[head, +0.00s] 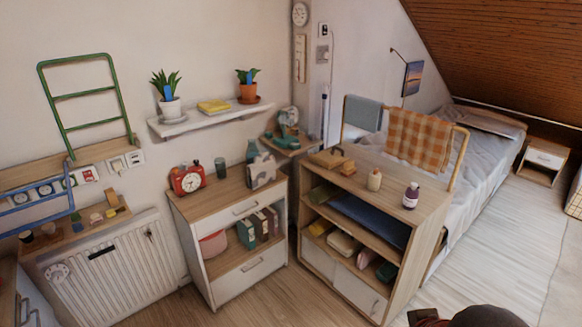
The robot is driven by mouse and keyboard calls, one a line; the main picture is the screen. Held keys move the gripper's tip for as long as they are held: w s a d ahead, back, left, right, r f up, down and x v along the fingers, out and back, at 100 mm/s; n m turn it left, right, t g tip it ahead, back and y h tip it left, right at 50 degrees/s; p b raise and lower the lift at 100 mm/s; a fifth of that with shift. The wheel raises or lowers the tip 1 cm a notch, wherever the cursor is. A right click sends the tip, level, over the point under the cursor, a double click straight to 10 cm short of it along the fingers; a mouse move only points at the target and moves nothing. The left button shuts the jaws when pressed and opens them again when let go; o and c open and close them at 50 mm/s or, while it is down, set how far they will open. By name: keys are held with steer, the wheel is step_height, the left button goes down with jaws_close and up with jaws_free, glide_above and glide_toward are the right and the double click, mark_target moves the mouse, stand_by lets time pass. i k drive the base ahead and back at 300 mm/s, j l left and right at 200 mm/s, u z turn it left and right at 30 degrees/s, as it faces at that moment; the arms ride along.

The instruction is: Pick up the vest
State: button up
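I cannot pick out a vest for certain. An orange and white plaid cloth (418,138) hangs over a wooden rail behind the right cabinet, beside the bed. A grey-blue cloth (362,113) hangs to its left. Folded textiles lie in the right cabinet, among them a dark blue one (368,217) on the upper shelf and a pale one (343,243) below. None of these shows a clear vest shape. My gripper cannot be made out; only a dark rounded shape with a reddish part is cut off at the bottom edge, right of centre.
The right cabinet (392,192) carries bottles and wooden blocks. The left cabinet (227,193) carries a red clock (187,179). A radiator (107,265) stands at left. The bed (478,172) lies behind under the sloped ceiling. Pale floor (500,262) is open at right.

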mark_target(262, 172)
steer(key=i+j+z, duration=0.4)
steer(key=i, duration=0.15)
steer(key=i+j+z, duration=0.4)
steer(key=i+j, duration=0.6)
steer(key=j, duration=0.25)
steer(key=i+j+z, duration=0.1)
steer(key=i+j, duration=0.5)
steer(key=j, duration=0.25)
steer(key=i+j, duration=0.3)
steer(key=j, duration=0.15)
